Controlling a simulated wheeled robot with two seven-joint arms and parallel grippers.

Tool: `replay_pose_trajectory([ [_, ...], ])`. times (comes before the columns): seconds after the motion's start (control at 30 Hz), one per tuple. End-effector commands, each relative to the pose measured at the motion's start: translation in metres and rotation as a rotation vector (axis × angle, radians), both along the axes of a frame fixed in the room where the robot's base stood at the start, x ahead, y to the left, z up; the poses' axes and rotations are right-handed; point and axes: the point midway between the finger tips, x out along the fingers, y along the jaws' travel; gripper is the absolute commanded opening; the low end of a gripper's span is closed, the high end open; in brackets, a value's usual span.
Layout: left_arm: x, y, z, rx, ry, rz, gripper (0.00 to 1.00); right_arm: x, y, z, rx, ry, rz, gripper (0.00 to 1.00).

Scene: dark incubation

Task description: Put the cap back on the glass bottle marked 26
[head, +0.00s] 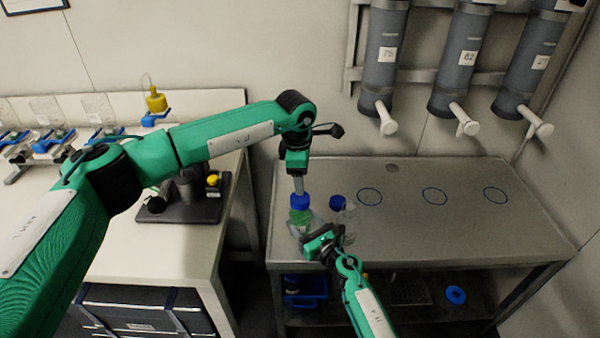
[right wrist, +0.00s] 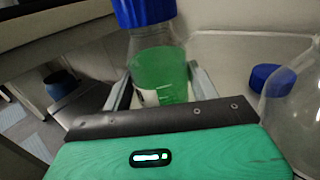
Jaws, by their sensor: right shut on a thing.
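A glass bottle with green liquid (head: 300,216) stands upright on the steel table. In the right wrist view the bottle (right wrist: 162,75) is between the fingers of my right gripper (head: 308,228), which is shut on it. A blue cap (head: 300,201) is at the bottle's mouth; it also shows in the right wrist view (right wrist: 145,10), cut by the top edge. Whether it is seated cannot be told. My left gripper (head: 299,186) points down right above this cap, at or touching it; its finger gap is not clear. No number is readable on the bottle.
A clear, uncapped glass bottle (head: 348,218) stands just right of the green one. Another blue cap (head: 337,202) lies behind it. The steel table (head: 440,235) is free to the right, with blue rings marked on it. Grey cylinders (head: 384,55) hang above.

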Motion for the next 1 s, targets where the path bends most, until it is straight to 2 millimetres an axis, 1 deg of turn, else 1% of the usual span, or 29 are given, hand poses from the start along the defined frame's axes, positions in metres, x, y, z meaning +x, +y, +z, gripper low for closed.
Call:
replay_pose_trajectory([
  [0.03, 0.0001, -0.0004, 0.0003, -0.005, 0.01, 0.079, 0.65, 0.0, -0.0001, -0.0005, -0.001, 0.001, 0.0, 0.0],
  [0.4, -0.0014, 0.0002, 0.0038, -0.014, 0.081, 0.707, 0.65, 0.0, -0.0001, -0.0004, -0.001, 0.001, 0.0, 0.0],
  [0.6, -0.0022, 0.0012, 0.0049, -0.01, 0.106, 1.019, 0.65, 0.0, -0.0001, -0.0003, -0.001, 0.001, 0.0, 0.0],
  [0.7, -0.0029, 0.0014, 0.0054, -0.007, 0.114, 1.136, 0.65, 0.0, -0.0002, -0.0003, 0.0, 0.0, 0.0, 0.0],
  [0.8, -0.0033, 0.0015, 0.0057, -0.006, 0.119, 1.219, 0.65, 0.0, -0.0002, -0.0003, 0.0, 0.0, 0.0, 0.0],
  [1.0, -0.0036, 0.002, 0.0062, -0.003, 0.123, 1.284, 0.65, 0.0001, -0.0001, -0.0002, 0.0, 0.0, 0.0, 0.0],
])
